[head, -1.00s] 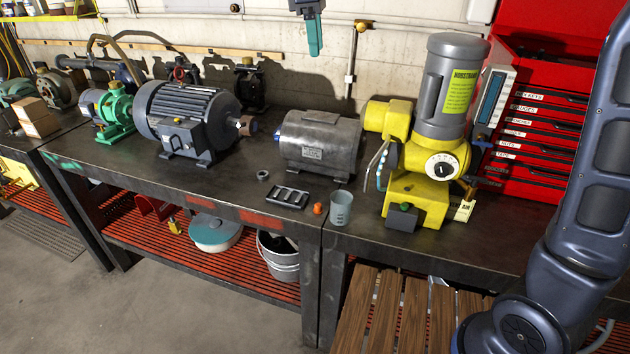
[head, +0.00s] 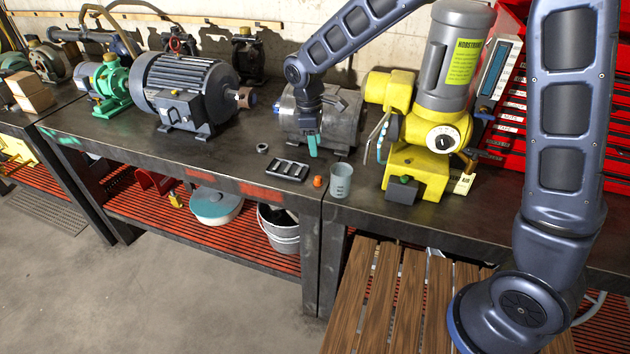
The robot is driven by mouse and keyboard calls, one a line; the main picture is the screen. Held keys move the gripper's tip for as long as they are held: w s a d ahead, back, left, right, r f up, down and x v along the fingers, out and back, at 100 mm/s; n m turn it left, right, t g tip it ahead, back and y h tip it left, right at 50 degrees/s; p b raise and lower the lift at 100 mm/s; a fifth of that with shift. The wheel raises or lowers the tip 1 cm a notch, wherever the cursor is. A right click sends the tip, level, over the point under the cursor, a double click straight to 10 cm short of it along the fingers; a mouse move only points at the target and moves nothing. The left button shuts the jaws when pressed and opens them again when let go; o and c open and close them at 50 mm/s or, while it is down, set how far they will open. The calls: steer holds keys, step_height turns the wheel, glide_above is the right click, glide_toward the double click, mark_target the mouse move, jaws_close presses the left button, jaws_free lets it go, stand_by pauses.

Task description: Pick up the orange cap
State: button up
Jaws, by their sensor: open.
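The small orange cap (head: 318,182) stands on the dark metal bench near its front edge, between a black slotted tray and a clear cup. My gripper (head: 312,150) points down above the bench, above and slightly left of the cap in the picture. Its teal fingertip shows in front of the grey cylindrical motor, apart from the cap. It holds nothing that I can see. Only one finger shows clearly; the other is hidden behind it.
A clear cup (head: 341,181) stands close right of the cap. The black slotted tray (head: 287,170) and a small ring (head: 262,148) lie to its left. The grey motor (head: 341,125) is behind, and the yellow pump (head: 425,155) is right. The bench's front edge is close.

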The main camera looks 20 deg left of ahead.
glide_above(318, 177)
steer(key=f, duration=0.6)
steer(key=shift+a+f, duration=0.25)
steer(key=shift+f, duration=0.05)
steer(key=shift+s+d+f, duration=0.1)
steer(key=shift+d+f, duration=0.05)
steer(key=shift+f, duration=2.5)
jaws_close()
